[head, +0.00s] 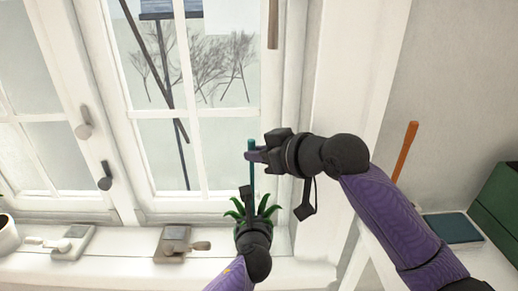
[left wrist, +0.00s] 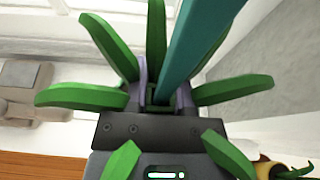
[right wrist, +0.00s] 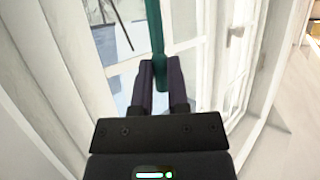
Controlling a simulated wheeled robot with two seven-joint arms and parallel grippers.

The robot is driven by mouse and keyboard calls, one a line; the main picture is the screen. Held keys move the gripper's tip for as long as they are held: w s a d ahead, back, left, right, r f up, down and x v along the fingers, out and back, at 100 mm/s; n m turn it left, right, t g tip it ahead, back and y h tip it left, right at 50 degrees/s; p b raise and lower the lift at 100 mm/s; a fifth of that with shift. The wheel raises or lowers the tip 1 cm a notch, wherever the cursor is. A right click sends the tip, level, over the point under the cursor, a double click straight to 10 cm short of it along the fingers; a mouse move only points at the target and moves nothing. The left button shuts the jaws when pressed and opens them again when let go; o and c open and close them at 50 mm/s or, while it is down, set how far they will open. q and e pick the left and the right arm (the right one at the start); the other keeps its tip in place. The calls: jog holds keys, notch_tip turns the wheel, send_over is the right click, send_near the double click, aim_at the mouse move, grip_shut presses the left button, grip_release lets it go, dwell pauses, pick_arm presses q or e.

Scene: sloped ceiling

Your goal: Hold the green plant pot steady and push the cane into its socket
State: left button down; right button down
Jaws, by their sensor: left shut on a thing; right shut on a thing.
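The teal cane (head: 252,175) stands roughly upright at the window. My right gripper (head: 254,156) is shut on it near its upper part. In the right wrist view the cane (right wrist: 155,35) runs between the fingers. The green plant's leaves (head: 238,211) fan out below, around my left gripper (head: 248,200). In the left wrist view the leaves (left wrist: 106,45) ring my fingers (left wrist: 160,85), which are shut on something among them. The cane (left wrist: 195,45) reaches down toward that spot. The pot body is hidden by my left gripper and the leaves. I cannot tell whether the cane's lower end is in the socket.
The window (head: 215,120) stands close behind, with handles (head: 104,178) on its frame. Metal fittings (head: 173,243) lie on the sill left of the plant. An orange stick (head: 405,150), a blue book (head: 452,228) and a green box (head: 500,215) are at the right.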

jog(key=shift+f, duration=0.55)
jog(key=c, duration=0.5)
grip_release()
jog(key=shift+c, duration=0.2)
jog(key=shift+s, duration=0.1)
jog(key=v, duration=1.1)
jog(key=shift+s+d, duration=0.3)
jog(key=shift+d, duration=0.05)
